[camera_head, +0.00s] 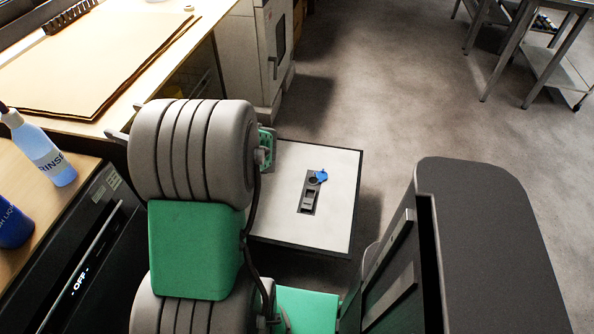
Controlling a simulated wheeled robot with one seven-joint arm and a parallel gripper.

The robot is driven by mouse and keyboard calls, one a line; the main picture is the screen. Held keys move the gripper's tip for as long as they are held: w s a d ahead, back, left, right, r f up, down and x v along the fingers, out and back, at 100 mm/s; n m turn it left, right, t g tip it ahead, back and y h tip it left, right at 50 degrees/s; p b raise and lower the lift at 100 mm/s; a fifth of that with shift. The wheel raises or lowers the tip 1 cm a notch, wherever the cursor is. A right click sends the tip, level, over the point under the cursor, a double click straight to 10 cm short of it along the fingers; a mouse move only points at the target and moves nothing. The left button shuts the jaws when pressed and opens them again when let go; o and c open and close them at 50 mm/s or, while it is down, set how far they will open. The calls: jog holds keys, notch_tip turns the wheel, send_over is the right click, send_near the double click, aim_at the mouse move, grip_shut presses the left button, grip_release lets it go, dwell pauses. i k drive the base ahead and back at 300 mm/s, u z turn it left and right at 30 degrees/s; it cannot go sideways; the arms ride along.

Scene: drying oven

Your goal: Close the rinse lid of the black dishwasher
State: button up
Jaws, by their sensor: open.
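The dishwasher's door (272,225) appears folded down flat, its pale inner face up and its edges dark. A dark dispenser panel (305,207) is set in that face. The small blue rinse lid (321,175) is at the panel's far end, beside a dark round opening; it appears raised and open, though it is small in this view. My grey and green arm stands to the left of the door and hides part of it and what lies behind. My gripper's fingers do not show.
A black appliance front (95,255) with an "OFF" display is at left. Above it, a rinse bottle (42,150) and a blue container (12,227) stand on a wooden counter (55,205). Grey floor (400,90) is free beyond the door; metal tables (535,60) stand far right.

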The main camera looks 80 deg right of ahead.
aim_at(322, 176)
jog(key=z, duration=3.05)
